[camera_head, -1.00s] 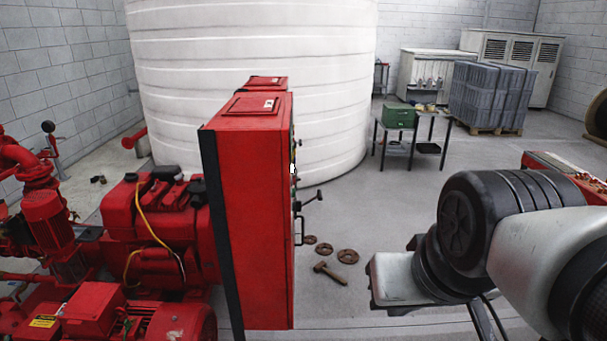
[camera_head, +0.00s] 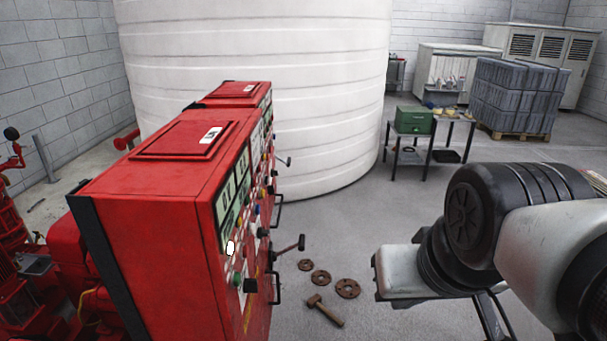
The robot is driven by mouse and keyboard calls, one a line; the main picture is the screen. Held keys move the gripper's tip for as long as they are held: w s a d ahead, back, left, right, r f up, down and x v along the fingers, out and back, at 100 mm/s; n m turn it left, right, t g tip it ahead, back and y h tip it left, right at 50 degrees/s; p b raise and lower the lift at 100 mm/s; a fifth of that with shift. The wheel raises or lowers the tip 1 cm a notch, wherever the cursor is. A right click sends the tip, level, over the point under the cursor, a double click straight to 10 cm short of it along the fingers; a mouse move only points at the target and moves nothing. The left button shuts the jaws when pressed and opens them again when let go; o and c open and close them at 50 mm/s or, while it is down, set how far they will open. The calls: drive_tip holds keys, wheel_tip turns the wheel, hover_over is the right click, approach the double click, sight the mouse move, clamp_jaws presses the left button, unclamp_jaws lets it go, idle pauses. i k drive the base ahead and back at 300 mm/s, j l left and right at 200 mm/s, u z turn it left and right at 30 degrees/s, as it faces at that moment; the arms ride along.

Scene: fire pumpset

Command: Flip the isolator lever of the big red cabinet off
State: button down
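The big red cabinet (camera_head: 160,205) stands close in front of me at left of centre, its front panel facing right and seen at a steep angle. A lever with a dark knob (camera_head: 301,243) sticks out from the low part of that panel towards the right. It looks like the isolator lever; its exact setting cannot be read from this angle. My arm (camera_head: 480,225) is at the right, clear of the cabinet, with floor between them. My gripper does not show clearly in the view.
A second red cabinet (camera_head: 240,90) with a smaller lever (camera_head: 287,162) stands behind. Black handles (camera_head: 277,288) jut from the near panel. A hammer (camera_head: 325,310) and rusty rings (camera_head: 347,288) lie on the floor. A table (camera_head: 428,153) stands farther back; floor between is free.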

sight(301, 245)
drive_tip(key=i+l, duration=0.25)
drive_tip(key=i, duration=0.15)
drive_tip(key=i+l, duration=0.25)
drive_tip(key=i, duration=0.2)
drive_tip(key=i+l, duration=0.25)
drive_tip(key=i, duration=0.15)
drive_tip(key=u, duration=0.05)
